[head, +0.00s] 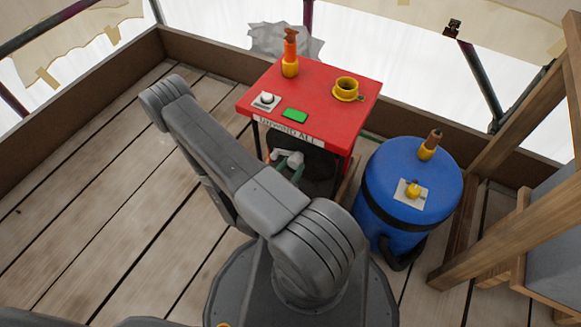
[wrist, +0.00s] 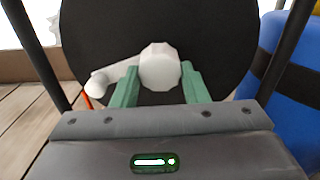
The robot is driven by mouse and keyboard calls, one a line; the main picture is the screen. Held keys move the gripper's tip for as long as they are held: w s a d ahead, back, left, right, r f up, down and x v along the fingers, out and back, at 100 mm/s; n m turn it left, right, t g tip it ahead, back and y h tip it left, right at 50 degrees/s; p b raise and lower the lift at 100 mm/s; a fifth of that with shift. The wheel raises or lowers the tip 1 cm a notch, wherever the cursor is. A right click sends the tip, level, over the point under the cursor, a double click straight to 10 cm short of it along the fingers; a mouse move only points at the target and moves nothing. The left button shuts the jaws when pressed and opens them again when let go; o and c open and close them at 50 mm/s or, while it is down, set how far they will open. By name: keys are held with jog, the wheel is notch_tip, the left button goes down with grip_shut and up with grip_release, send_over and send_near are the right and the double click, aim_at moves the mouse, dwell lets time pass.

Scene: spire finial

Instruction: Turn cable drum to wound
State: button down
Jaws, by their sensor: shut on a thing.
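The cable drum is a black disc (wrist: 215,40) facing my wrist camera, with a white knob (wrist: 160,66) at its centre and a white crank grip (wrist: 98,84) to the left. In the head view the drum (head: 318,168) sits under the red table, partly hidden by my arm. My gripper (wrist: 160,88) has green fingers, one on each side of the white knob, shut on it. The left finger lies between knob and crank grip. In the head view my gripper (head: 289,164) is small, at the drum's front.
A blue barrel (head: 400,215) stands close on the right. Wooden planks (head: 100,190) are clear on the left.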

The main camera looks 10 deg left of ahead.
dwell(0.4)
jog(key=c, duration=0.8)
grip_release()
jog(key=shift+f, duration=0.1)
jog(key=shift+c, duration=0.2)
jog(key=shift+s, duration=0.1)
jog(key=p+v, duration=0.2)
jog(key=v, duration=1.1)
jog(key=shift+s+p, duration=0.3)
jog(key=shift+a, duration=0.1)
